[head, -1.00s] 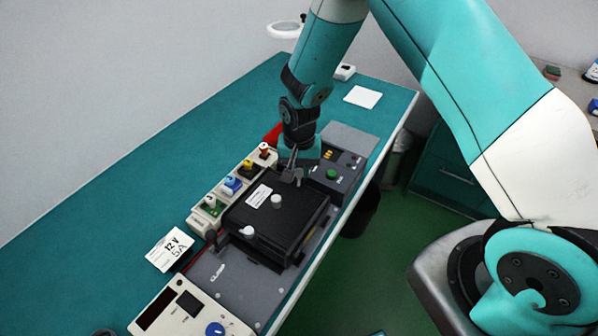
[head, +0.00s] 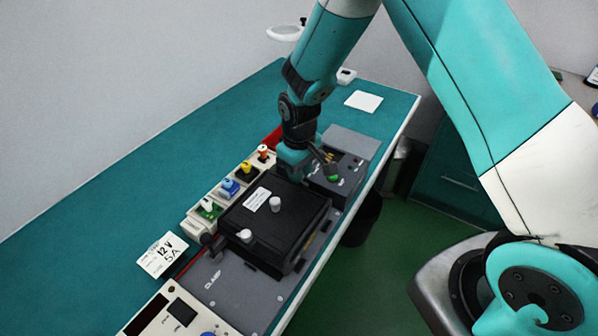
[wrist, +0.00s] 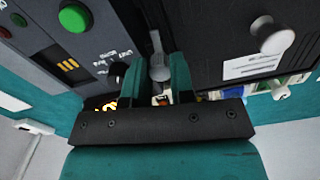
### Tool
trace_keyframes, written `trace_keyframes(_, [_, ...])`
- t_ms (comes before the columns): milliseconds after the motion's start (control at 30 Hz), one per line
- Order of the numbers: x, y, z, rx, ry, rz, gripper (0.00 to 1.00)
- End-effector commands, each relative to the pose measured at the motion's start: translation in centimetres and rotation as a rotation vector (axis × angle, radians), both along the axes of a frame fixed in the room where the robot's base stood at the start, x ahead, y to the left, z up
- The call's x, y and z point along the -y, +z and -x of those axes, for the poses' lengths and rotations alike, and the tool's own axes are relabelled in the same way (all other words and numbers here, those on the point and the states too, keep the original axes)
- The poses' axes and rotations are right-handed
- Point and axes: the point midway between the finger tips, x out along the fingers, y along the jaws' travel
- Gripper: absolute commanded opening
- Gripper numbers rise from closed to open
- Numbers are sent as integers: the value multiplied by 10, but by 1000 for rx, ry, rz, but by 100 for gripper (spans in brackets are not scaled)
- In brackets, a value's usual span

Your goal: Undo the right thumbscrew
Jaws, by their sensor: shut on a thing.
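The black fixture lid (head: 290,220) with two pale knobs lies closed on the grey clamp base (head: 235,290). My gripper (head: 297,178) is at the far end of the lid, beside the grey control box. In the wrist view my gripper (wrist: 158,82) is shut on a grey metal piece, the right thumbscrew (wrist: 159,64), between its two teal fingers. The thumbscrew stands in the gap between lid and box. In the head view my wrist hides it. A dark knob (head: 208,240) shows at the lid's near left corner.
The control box (head: 345,165) with a green button (wrist: 75,17) stands close beside my fingers. A row of coloured connectors (head: 229,187) runs along the lid's left side. A 12 V label card (head: 162,254) and a white pad (head: 363,101) lie on the bench.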

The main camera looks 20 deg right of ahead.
Motion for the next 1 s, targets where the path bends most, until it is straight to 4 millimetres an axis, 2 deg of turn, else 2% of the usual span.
trace_keyframes(367, [0,1,0,1,155,-1,0])
trace_keyframes(900, [0,1,0,1,178,0,0])
trace_keyframes(933, [0,1,0,1,177,0,27])
trace_keyframes(1000, [0,1,0,1,177,0,43])
